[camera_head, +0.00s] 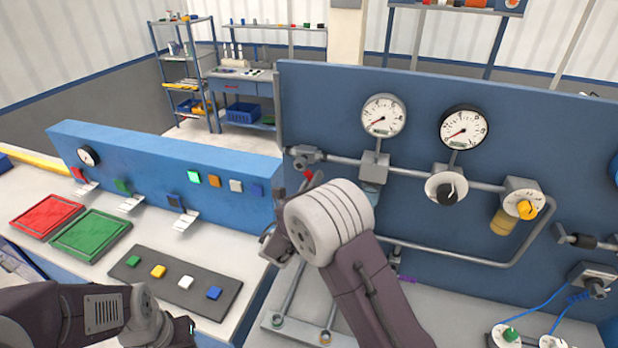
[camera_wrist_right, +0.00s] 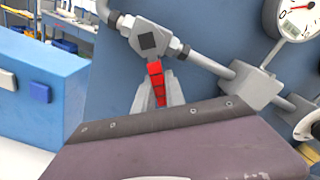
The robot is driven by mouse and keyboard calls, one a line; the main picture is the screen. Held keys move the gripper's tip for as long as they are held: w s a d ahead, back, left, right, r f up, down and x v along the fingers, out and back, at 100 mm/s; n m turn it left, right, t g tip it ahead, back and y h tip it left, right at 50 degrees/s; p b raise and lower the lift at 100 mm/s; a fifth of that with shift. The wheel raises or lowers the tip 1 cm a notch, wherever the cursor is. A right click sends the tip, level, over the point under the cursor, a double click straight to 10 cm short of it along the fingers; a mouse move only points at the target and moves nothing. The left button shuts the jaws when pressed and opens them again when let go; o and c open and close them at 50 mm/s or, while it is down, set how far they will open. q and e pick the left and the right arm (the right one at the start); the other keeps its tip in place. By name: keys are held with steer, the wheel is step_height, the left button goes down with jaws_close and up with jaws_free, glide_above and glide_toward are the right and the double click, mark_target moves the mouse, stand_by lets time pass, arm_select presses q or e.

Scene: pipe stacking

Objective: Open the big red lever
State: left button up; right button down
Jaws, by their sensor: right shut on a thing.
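The red lever (camera_wrist_right: 155,84) hangs from a grey square valve body on the pipe, on the blue upright panel. In the head view only a small red part of the lever (camera_head: 309,174) shows above my right wrist. My right gripper (camera_wrist_right: 157,93) is shut on the lever, with a grey finger on each side of it. In the head view my right wrist hides most of that gripper. My left arm reaches in at the lower left, and its gripper is not visible.
A low blue console (camera_head: 160,165) with buttons stands left. Red (camera_head: 46,216) and green (camera_head: 90,234) trays lie on the bench. Pipes run close beside my right gripper.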

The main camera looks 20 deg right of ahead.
steer(key=n+p, duration=0.1)
steer(key=d+r+n+p, duration=0.1)
steer(key=n, duration=0.1)
steer(key=shift+s+r, duration=0.3)
steer(key=n+p, duration=0.1)
steer(key=r+n+p, duration=0.1)
steer(key=shift+s+d+r+n, duration=0.1)
steer(key=shift+s+d+n, duration=0.1)
steer(key=shift+n, duration=0.1)
steer(key=n+p, duration=0.1)
steer(key=r+n+p, duration=0.1)
steer(key=n, duration=0.1)
steer(key=shift+s+d+r+p, duration=0.1)
steer(key=shift+d+r+p, duration=0.1)
steer(key=shift+p, duration=0.2)
steer(key=shift+r+n+p, duration=0.25)
steer(key=shift+n+p, duration=0.55)
steer(key=shift+n, duration=0.2)
steer(key=c, duration=1.4)
jaws_free()
steer(key=shift+s+a, duration=0.1)
steer(key=shift+a, duration=0.05)
